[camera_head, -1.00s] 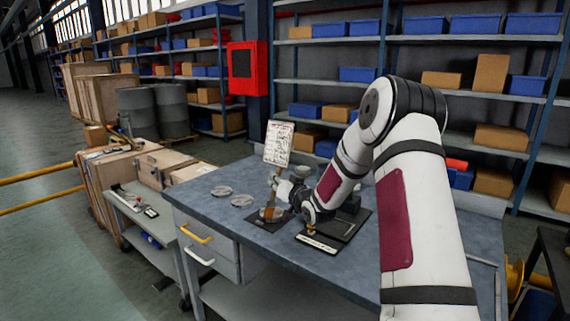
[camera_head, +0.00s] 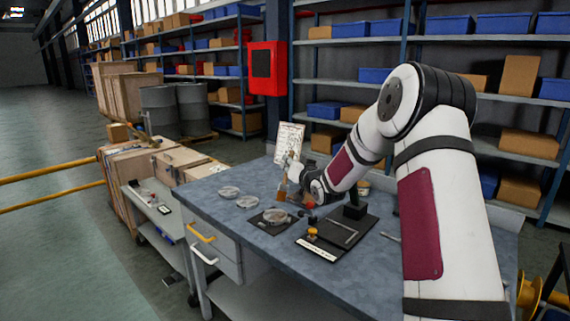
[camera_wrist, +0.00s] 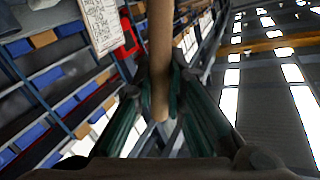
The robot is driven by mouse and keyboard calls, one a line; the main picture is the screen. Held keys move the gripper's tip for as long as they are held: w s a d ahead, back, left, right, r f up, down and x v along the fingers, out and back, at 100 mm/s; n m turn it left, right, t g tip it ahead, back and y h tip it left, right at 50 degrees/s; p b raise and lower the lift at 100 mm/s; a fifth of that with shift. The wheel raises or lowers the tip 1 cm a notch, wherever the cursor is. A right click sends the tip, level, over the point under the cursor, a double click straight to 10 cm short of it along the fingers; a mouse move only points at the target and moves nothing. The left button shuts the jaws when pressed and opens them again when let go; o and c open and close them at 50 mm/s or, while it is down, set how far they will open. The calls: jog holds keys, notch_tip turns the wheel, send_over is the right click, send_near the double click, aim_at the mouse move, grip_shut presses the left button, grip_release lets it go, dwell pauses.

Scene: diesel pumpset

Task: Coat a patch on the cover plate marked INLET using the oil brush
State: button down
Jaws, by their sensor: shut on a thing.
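My gripper (camera_head: 291,170) is shut on the oil brush (camera_head: 282,188), which hangs bristles down, close above the back of a round dish (camera_head: 275,216). I cannot tell exactly how high its tip is. The dish sits on a dark square mat. In the wrist view my gripper (camera_wrist: 165,95) has its green fingers on both sides of the brush's wooden handle (camera_wrist: 160,50); the bristles are not seen there. Two round grey plates, one left (camera_head: 229,191) and one nearer the dish (camera_head: 247,202), lie on the blue-grey bench. No INLET marking is readable on either.
A dark board (camera_head: 338,238) with a black block, an orange-topped small part and a white label lies right of the dish. A printed sheet (camera_head: 289,140) stands behind my gripper. A grey trolley (camera_head: 160,210) stands left of the bench. The bench's left part is mostly clear.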

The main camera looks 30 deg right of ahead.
jog(key=shift+r+p, duration=0.35)
jog(key=shift+r, duration=0.95)
